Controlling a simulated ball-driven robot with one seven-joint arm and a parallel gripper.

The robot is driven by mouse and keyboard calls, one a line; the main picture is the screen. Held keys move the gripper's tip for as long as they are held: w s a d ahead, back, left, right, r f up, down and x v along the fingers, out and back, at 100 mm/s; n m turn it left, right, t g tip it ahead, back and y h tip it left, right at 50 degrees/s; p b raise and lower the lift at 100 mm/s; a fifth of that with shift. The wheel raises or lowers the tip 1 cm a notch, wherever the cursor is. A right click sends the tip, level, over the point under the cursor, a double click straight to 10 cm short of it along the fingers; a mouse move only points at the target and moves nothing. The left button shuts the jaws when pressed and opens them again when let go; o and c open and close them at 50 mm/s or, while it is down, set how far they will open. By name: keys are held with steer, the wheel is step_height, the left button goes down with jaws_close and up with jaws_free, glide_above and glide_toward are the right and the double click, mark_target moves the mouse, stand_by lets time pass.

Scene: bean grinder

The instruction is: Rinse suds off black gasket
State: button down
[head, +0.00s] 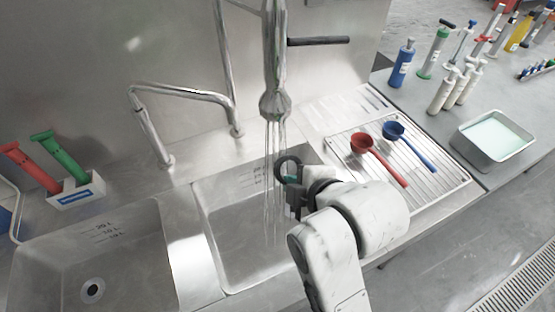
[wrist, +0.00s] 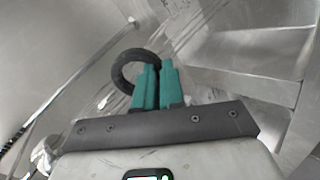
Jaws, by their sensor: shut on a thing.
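A black ring-shaped gasket (head: 287,160) is held over the right-hand sink basin in the head view. It also shows in the wrist view (wrist: 122,70), pinched between two green fingers. My gripper (head: 294,180) is shut on the gasket; in the wrist view its fingertips (wrist: 158,72) sit close together. Thin water streams (head: 271,140) fall from the spray head (head: 274,106) just left of and beside the gasket. I cannot tell whether the water touches it. No suds are clearly visible on the gasket.
The right basin (head: 215,225) lies below, with another basin (head: 130,275) to its left. A drying rack (head: 440,180) on the right holds a red scoop (head: 362,143) and a blue scoop (head: 394,131). A tray of pale liquid (head: 494,137) stands farther right. A bent faucet (head: 185,93) stands behind.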

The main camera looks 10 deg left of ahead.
steer(key=shift+s+d+p, duration=0.35)
steer(key=shift+s+d, duration=0.5)
steer(key=shift+s, duration=0.25)
steer(key=shift+s+d+p, duration=0.3)
steer(key=shift+s+d, duration=0.55)
steer(key=shift+s, duration=0.2)
steer(key=p+v, duration=0.4)
steer(key=v, duration=0.2)
steer(key=shift+s+d, duration=0.15)
steer(key=shift+s, duration=0.1)
stand_by(1.2)
